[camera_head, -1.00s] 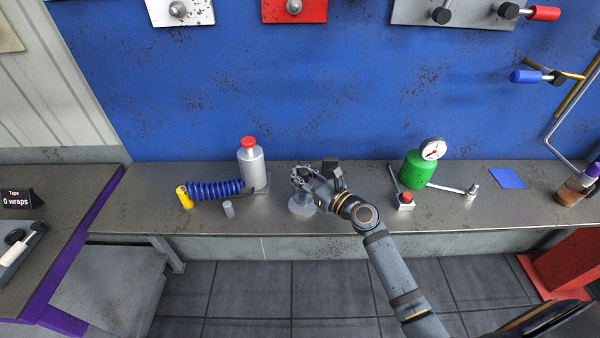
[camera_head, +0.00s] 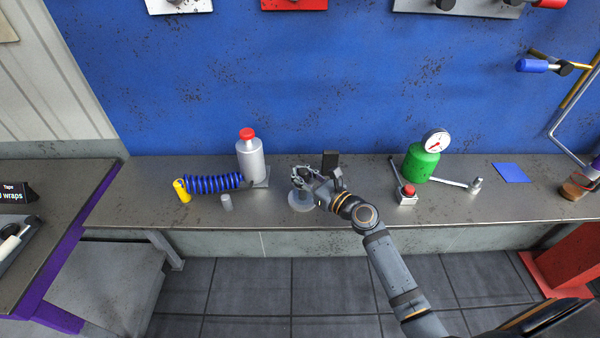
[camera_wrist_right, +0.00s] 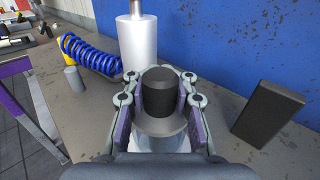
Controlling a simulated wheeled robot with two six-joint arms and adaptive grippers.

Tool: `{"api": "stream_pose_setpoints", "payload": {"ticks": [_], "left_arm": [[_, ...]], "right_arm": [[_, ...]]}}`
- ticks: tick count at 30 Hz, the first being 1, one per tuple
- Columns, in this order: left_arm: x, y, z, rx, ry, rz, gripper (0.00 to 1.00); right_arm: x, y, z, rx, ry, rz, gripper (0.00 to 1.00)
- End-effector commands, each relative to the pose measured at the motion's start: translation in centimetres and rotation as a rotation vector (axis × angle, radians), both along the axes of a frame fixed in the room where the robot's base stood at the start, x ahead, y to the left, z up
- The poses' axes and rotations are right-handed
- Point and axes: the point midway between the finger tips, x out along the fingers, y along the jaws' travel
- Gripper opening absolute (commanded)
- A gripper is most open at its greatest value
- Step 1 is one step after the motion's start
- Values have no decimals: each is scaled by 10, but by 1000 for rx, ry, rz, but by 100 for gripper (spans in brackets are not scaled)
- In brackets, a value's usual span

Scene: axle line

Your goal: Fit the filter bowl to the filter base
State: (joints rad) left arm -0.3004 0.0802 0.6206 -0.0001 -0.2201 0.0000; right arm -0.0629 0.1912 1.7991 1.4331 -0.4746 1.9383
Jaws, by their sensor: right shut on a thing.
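My right gripper (camera_head: 299,180) is over the middle of the bench. In the right wrist view its fingers (camera_wrist_right: 160,100) are shut on both sides of a dark round piece (camera_wrist_right: 159,92) with a grey flange (camera_wrist_right: 163,125). A pale, partly see-through body (camera_wrist_right: 160,145) shows below the flange, mostly hidden by the gripper. I take these to be filter parts, but cannot tell bowl from base or whether they are joined. In the head view a pale round piece (camera_head: 302,207) shows on the bench beneath the fingers. My left gripper is not in view.
A black block (camera_head: 330,162) stands close to my right gripper. A silver cylinder with a red cap (camera_head: 250,162) and a blue coil (camera_head: 214,183) are to the left. A green tank with a gauge (camera_head: 421,163) is to the right. The front bench edge is clear between them.

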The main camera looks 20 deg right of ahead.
Motion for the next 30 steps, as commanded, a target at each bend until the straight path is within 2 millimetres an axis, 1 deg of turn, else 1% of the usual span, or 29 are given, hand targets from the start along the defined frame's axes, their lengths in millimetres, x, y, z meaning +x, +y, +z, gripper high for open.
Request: {"api": "stream_pose_setpoints", "payload": {"ticks": [3, 4, 11, 19, 21, 23, 30], "left_arm": [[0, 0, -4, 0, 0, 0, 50], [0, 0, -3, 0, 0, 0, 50], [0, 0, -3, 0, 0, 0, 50], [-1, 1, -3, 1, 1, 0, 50], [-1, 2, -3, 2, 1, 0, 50], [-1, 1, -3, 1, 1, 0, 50], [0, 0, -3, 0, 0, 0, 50]], "right_arm": [[0, 0, -5, 0, -1, 0, 0], [0, 0, -3, 0, -1, 0, 22], [0, 0, -3, 0, 0, 0, 53], [0, 0, -3, 0, 1, 0, 53], [-3, -2, -4, -2, 1, 0, 53], [-9, -6, -4, -3, 1, -1, 53], [-51, -27, -4, -5, 3, 3, 53]]}}
